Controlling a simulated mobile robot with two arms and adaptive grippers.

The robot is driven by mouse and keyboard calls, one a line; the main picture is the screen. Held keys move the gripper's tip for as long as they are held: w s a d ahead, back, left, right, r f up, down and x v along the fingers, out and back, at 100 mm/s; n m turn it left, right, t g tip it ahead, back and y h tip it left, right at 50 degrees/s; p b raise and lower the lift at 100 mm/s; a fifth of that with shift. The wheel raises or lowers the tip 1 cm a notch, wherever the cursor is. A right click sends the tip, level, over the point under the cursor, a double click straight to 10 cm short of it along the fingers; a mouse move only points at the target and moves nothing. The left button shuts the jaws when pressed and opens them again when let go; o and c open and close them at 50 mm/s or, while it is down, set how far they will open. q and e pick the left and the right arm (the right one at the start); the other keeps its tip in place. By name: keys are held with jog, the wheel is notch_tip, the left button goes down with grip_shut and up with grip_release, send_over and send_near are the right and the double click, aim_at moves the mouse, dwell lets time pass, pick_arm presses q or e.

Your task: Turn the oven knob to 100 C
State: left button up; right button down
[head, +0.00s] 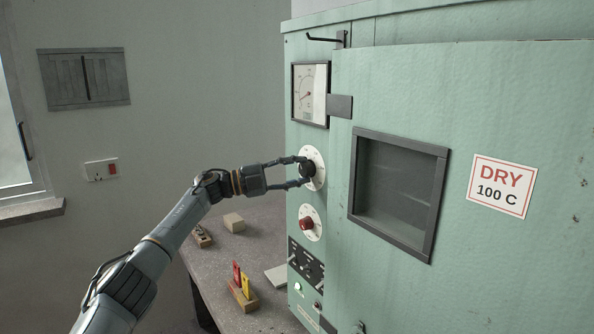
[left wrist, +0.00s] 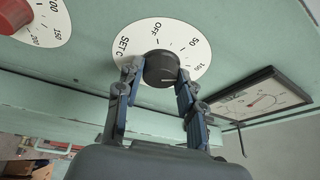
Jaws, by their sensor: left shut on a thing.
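The oven (head: 450,260) is a pale green cabinet with a dark window and a sign reading "DRY 100 C". Its black knob (head: 307,168) sits on a white round dial (head: 316,155) on the left front panel. My left gripper (head: 303,170) reaches in from the left and is shut on the black knob. In the left wrist view the knob (left wrist: 161,69) is between the two fingers, and the dial (left wrist: 140,42) shows "SET C", "OFF", 50 and 100. Which mark the knob points to is unclear. My right gripper is not in view.
Below is a red knob (head: 306,223) on a second dial. A gauge (head: 309,95) is above. A dark handle bracket (head: 340,106) juts out near the gauge.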

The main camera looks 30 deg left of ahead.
pick_arm(q)
jog(key=shift+m+g, duration=0.5)
jog(key=shift+m, duration=0.5)
jog(key=o, duration=1.2)
jog(key=v, duration=1.2)
jog(key=shift+r, duration=0.15)
